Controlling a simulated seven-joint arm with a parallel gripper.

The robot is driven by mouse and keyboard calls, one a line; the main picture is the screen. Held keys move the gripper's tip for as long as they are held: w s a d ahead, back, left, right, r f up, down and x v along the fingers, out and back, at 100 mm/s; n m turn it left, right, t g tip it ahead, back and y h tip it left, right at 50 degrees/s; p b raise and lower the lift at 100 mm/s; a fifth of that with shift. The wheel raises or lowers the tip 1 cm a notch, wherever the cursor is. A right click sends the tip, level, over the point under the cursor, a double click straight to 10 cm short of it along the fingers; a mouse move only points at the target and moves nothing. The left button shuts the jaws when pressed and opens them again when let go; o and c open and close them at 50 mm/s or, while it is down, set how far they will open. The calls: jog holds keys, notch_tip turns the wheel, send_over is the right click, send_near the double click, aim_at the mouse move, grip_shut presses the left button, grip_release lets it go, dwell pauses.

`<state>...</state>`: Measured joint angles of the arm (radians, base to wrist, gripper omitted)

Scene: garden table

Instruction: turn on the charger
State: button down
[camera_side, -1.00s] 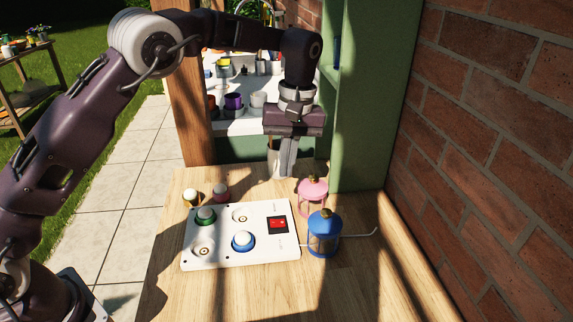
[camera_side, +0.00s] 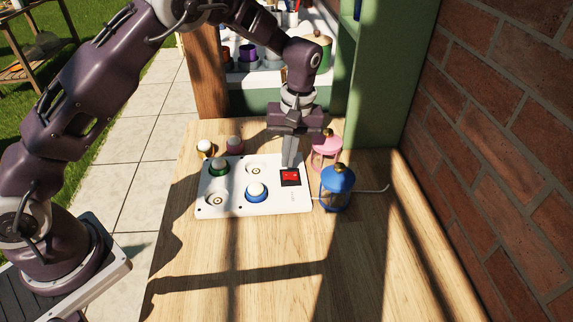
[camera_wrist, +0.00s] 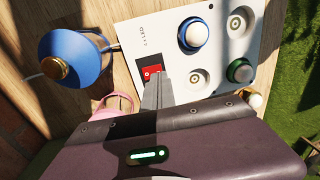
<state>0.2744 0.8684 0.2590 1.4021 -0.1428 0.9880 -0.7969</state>
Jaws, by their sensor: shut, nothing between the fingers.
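The charger (camera_side: 226,206) is a white flat board on the wooden table. Its red rocker switch (camera_side: 291,177) sits in a black frame at the board's right side; it also shows in the wrist view (camera_wrist: 151,72). My gripper (camera_side: 291,163) is shut and empty, pointing down, with its fingertips at the far edge of the switch. In the wrist view the fingertips (camera_wrist: 157,84) overlap the switch's lower part, so I cannot tell whether they touch it. A blue-ringed bulb (camera_side: 256,191) and a green-ringed bulb (camera_side: 219,167) sit in two of the board's sockets. Two other sockets are empty.
A blue lantern (camera_side: 337,188) and a pink lantern (camera_side: 325,150) stand close to the right of the switch. A green post (camera_side: 377,75) rises at the back right. The front table is clear.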

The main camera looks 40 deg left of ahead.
aim_at(285, 175)
jog(key=shift+s+a+f, duration=0.15)
jog(key=shift+f, duration=1.4)
jog(key=shift+s+f, duration=0.1)
jog(key=shift+f, duration=0.1)
jog(key=shift+w+d+r, duration=0.2)
jog(key=shift+w+d, duration=0.35)
jog(key=shift+w, duration=0.05)
